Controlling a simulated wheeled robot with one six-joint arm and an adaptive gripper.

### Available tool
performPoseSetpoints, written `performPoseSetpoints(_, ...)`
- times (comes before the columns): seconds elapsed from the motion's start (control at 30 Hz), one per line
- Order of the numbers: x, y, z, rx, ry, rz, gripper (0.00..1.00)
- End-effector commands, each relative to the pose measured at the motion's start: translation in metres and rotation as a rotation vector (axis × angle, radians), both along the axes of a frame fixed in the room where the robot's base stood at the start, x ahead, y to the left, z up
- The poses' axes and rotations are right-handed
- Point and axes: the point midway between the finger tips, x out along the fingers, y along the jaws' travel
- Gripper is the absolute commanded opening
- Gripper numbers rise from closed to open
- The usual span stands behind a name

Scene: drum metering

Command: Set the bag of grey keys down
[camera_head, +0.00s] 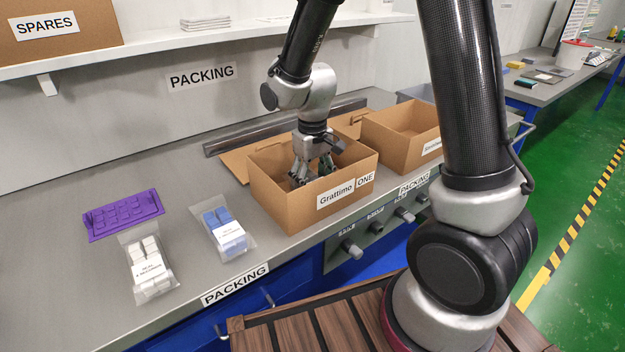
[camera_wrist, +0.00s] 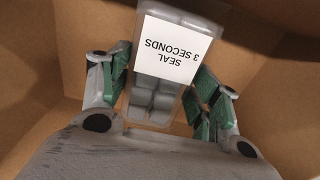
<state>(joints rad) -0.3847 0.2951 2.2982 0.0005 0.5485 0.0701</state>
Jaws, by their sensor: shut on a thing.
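The bag of grey keys (camera_wrist: 153,97) shows in the wrist view, a clear bag of grey blocks with a white label reading "SEAL 3 SECONDS". My gripper (camera_wrist: 160,92) is shut on it, with a green-padded finger at each side. The box walls hide the bag in the head view. In the wrist view brown cardboard (camera_wrist: 50,85) surrounds the bag. I cannot tell whether the bag touches the box floor.
A second open box (camera_head: 402,140) stands to the right of the first. A bag of white keys (camera_head: 147,268), a bag of blue keys (camera_head: 223,233) and a purple tray (camera_head: 124,214) lie on the grey bench to the left. A shelf with a "SPARES" box (camera_head: 60,45) is above.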

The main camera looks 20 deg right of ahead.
Motion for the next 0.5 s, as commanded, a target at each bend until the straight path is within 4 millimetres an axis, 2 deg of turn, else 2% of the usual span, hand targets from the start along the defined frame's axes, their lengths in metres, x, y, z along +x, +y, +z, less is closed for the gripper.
performPoseSetpoints(0.37, 0.0002, 0.0001, -0.0044, 0.000, 0.000, 0.000, 0.33)
performPoseSetpoints(0.4, 0.0002, 0.0001, -0.0040, 0.000, -0.001, 0.000, 0.69)
performPoseSetpoints(0.5, 0.0002, 0.0001, -0.0038, 0.000, -0.001, 0.000, 0.84)
